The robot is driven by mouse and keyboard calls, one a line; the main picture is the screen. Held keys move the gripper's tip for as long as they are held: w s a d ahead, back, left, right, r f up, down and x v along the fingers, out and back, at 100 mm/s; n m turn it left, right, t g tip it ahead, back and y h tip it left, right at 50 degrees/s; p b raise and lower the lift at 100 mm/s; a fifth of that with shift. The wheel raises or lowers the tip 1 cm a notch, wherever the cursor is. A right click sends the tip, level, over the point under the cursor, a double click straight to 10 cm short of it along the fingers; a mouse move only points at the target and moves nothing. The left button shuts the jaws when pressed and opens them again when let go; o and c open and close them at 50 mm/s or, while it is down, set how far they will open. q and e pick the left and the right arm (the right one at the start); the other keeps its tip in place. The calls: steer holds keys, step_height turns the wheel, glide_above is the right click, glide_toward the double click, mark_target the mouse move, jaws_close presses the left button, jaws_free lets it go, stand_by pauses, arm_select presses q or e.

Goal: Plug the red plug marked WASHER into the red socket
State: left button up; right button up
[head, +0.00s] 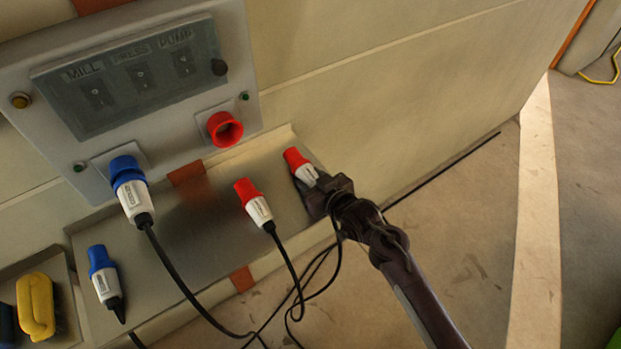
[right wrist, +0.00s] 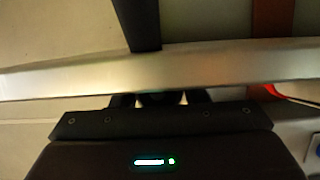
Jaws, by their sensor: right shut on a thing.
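The red socket (head: 225,129) is on the grey panel at the upper left of the head view, empty and facing outward. My right gripper (head: 318,190) is shut on a red and white plug (head: 298,166) at the right end of the metal shelf. The plug's red end points up and left, and its marking cannot be read. A second red and white plug (head: 254,203) lies on the shelf to its left, its lettering too small to read. The right wrist view shows the dark gripper body and the shelf edge (right wrist: 160,70), with the held plug hidden. My left gripper is not in view.
A blue plug (head: 132,190) sits in a blue socket on the panel. Another blue plug (head: 103,278) lies on the shelf (head: 185,235) at the left. A yellow object (head: 36,306) lies in a tray at lower left. Black cables hang below the shelf.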

steer(key=shift+r, duration=0.1)
steer(key=shift+s+d+r+p, duration=0.3)
steer(key=shift+s+p, duration=0.05)
steer(key=shift+p, duration=0.4)
steer(key=shift+r+p+v, duration=0.2)
steer(key=shift+p+v, duration=0.75)
steer(key=shift+v, duration=0.05)
steer(key=shift+r+p+v, duration=0.2)
steer(key=shift+p+v, duration=0.75)
steer(key=shift+s+d+r, duration=0.1)
steer(key=shift+s, duration=0.1)
